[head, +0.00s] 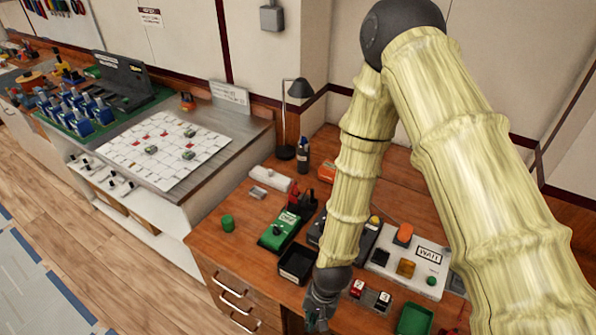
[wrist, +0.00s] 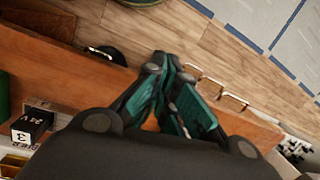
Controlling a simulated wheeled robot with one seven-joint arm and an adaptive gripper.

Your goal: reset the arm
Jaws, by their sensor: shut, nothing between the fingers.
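My gripper (head: 318,312) hangs low in front of the wooden desk's (head: 225,249) front edge in the head view, at the end of my arm, which comes down from the upper right. In the wrist view my gripper (wrist: 172,82) shows teal inner faces with its fingertips close together, and nothing is between them. Below it there are the desk's drawer fronts and the wood floor.
On the desk, a black tray (head: 296,263) is close to my gripper, with a green device (head: 279,230), a WAIT panel (head: 408,262) and a green tray (head: 414,320) around it. A lamp (head: 299,88) stands behind. The floor (head: 110,240) at left is clear.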

